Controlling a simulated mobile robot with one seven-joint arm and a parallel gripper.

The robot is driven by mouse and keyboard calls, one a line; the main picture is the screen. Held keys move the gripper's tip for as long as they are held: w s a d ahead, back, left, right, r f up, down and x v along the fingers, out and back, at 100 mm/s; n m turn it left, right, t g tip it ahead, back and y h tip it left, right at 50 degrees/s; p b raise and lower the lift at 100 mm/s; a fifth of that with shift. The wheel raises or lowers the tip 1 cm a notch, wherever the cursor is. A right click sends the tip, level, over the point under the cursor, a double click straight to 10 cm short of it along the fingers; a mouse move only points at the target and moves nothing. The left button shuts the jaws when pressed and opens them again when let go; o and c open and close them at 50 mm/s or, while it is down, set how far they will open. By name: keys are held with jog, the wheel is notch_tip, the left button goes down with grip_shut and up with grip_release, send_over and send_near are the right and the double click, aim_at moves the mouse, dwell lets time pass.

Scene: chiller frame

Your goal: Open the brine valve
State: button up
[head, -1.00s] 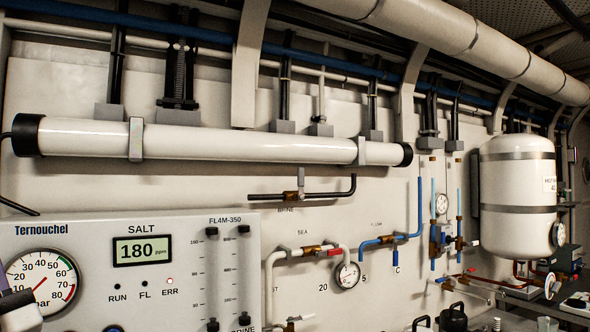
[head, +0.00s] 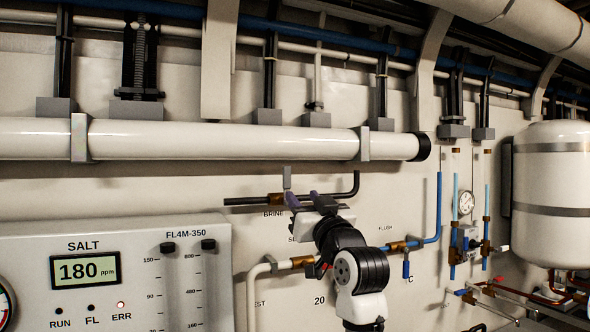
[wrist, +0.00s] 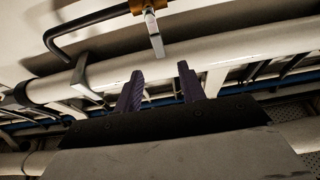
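The brine valve has a brass body (head: 275,199) on a black pipe, above the "BRINE" label in the head view. Its grey lever (head: 287,178) stands upright, across the pipe. In the wrist view the brass body (wrist: 150,6) is at the top edge, with the pale lever (wrist: 154,34) pointing down the picture. My gripper (head: 303,198) is just right of the valve in the head view. In the wrist view its two purple fingers (wrist: 160,72) are apart and empty. The lever end lies beyond the fingertips, in line with the gap, with no contact visible.
A long white tube (head: 230,140) runs above the valve. The black pipe (head: 336,195) bends upward at right. Below are another brass valve (head: 303,261), partly behind my arm, and a blue-handled valve (head: 406,268). A panel (head: 125,245) with display stands at lower left.

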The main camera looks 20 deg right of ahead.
aim_at(287, 175)
jog(key=p+x, duration=0.6)
jog(key=x, duration=0.6)
jog(key=shift+r, duration=0.2)
jog(key=shift+p+x, duration=0.35)
jog(key=shift+x, duration=0.45)
jog(key=shift+f, duration=0.15)
jog(key=shift+d, duration=0.1)
grip_shut()
